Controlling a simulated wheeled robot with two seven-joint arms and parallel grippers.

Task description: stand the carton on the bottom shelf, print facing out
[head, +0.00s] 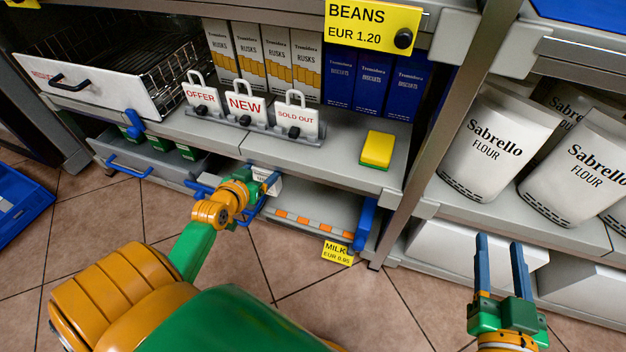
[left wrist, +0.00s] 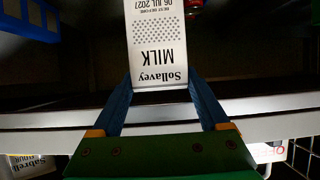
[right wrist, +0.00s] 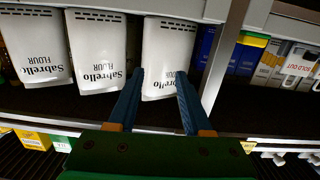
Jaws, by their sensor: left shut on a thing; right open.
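A white milk carton (left wrist: 157,45) with black print is held between the fingers of my left gripper (left wrist: 157,95). Its lettering, "Sollavey MILK" and a date, faces the left wrist camera and appears upside down there. In the head view my left gripper (head: 262,192) is at the front of the bottom shelf (head: 315,200). Only a small part of the carton (head: 268,179) shows there, under the shelf above; whether its base touches the shelf cannot be told. My right gripper (head: 502,242) is open and empty in front of the flour shelves.
A blue block (head: 364,222) stands at the bottom shelf's right end, beside an orange-marked strip (head: 310,224). A yellow milk price tag (head: 338,252) hangs at the front edge. Above are a yellow sponge (head: 377,150) and sign holders (head: 245,103). A grey drawer (head: 150,160) is left.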

